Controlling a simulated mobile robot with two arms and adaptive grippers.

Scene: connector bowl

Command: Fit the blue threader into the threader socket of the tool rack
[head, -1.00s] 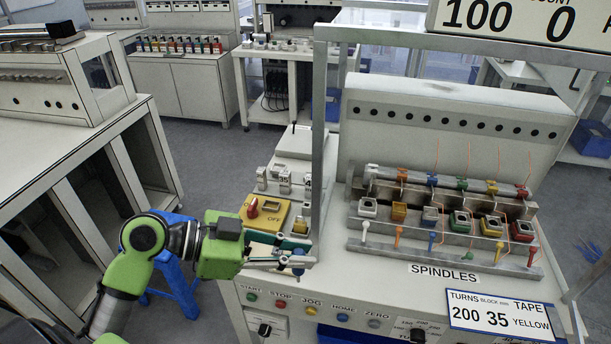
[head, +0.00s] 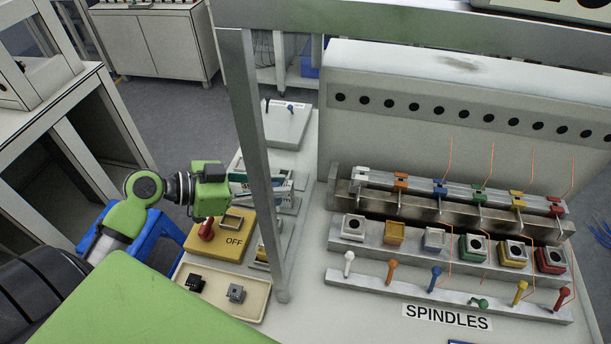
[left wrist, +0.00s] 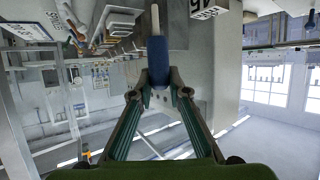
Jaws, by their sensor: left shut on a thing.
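My left gripper (head: 282,186) reaches in from the left over the bench, partly hidden behind the grey upright post. In the left wrist view it (left wrist: 158,82) is shut on the blue threader (left wrist: 157,58), whose blue handle sits between the fingertips with a pale shaft pointing away. In the head view I cannot make out the held threader. A pale block (head: 286,128), which looks like the tool rack, stands beyond the gripper at the back left of the bench. A small dark item and a small blue item show at its top; its socket is not clear. My right gripper is not in view.
The post (head: 258,150) stands close to the gripper. Spindles with coloured blocks and pegs (head: 435,278) fill the right; the green peg (head: 478,303) leans over.

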